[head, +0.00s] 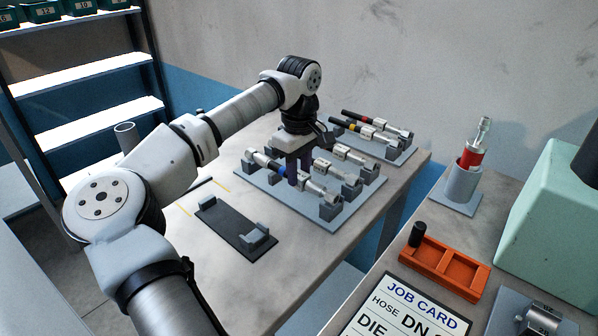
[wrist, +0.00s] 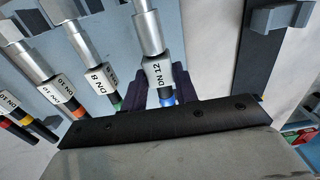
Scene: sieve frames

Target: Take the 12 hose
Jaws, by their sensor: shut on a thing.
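The DN 12 hose (wrist: 148,35) has a silver fitting, a white tag reading DN 12 and a blue band. In the head view this blue-banded hose (head: 315,188) lies at the near side of the grey rack (head: 255,188). My gripper (head: 298,172) reaches down over it. In the wrist view my gripper's dark fingers (wrist: 160,96) stand on both sides of the hose near the tag, shut on it. The hose appears still at its cradles; whether it is lifted cannot be told. My gripper hides part of it in the head view.
A DN 8 hose (wrist: 100,78) lies close beside it, with DN 10 hoses (wrist: 58,92) further left. A second rack (head: 400,158) stands behind. A dark cradle plate (head: 235,230) lies in front. The right bench holds an orange tray (head: 448,262) and job card (head: 400,308).

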